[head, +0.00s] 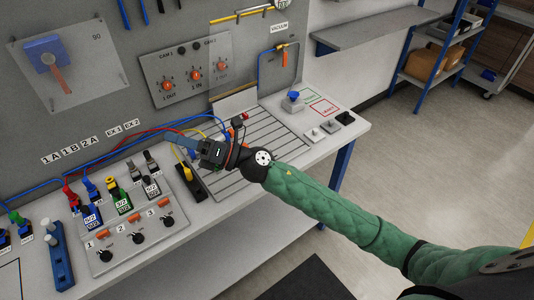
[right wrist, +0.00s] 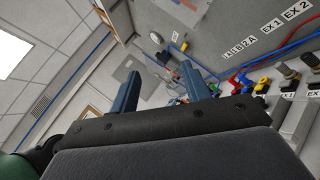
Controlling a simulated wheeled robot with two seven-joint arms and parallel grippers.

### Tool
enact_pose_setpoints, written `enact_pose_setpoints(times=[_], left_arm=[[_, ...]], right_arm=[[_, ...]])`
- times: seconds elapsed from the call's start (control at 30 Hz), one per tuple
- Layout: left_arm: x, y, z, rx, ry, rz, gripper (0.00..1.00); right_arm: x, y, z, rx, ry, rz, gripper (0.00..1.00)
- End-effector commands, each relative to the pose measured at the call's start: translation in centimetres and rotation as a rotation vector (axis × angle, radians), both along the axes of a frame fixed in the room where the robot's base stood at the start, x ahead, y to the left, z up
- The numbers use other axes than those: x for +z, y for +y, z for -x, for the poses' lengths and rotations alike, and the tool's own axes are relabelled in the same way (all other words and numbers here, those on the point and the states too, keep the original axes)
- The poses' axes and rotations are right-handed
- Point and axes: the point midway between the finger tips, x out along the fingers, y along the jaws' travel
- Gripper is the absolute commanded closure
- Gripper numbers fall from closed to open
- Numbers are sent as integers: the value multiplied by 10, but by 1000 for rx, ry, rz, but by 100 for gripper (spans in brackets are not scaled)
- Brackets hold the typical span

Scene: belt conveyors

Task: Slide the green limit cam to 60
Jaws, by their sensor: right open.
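I cannot make out a green limit cam or a 60 mark in either view; my right arm covers part of the bench. My right gripper (head: 178,137) is above the bench, in front of the back panel, its fingers pointing left. In the right wrist view its two blue-grey fingers (right wrist: 163,82) stand well apart with nothing visible between them. A small red part (head: 245,117) shows just beyond my right wrist. A black rail-like block (head: 191,183) with a yellow piece lies just below the gripper. My left gripper is not in view.
A valve block (head: 160,222) with blue, green and grey valves stands at the left front. A knob panel (head: 188,76) marked CAM 1 and CAM 2 is on the back board. Coloured hoses (head: 125,140) run behind the gripper. A grooved plate (head: 262,142) lies beyond my wrist.

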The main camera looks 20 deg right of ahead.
Motion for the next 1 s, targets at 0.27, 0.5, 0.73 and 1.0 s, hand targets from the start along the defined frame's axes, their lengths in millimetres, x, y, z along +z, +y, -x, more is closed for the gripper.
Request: enact_pose_setpoints(times=[0.27, 0.5, 0.73, 1.0], left_arm=[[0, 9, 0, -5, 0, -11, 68], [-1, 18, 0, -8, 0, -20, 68], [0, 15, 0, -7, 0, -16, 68], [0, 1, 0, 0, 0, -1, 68]], right_arm=[[-47, 22, 17, 261, -433, 483, 53], [-109, -16, 0, 489, -715, 937, 53], [-147, -103, -44, 712, -871, 1402, 53], [-145, -209, -91, 919, -873, 1830, 53]])
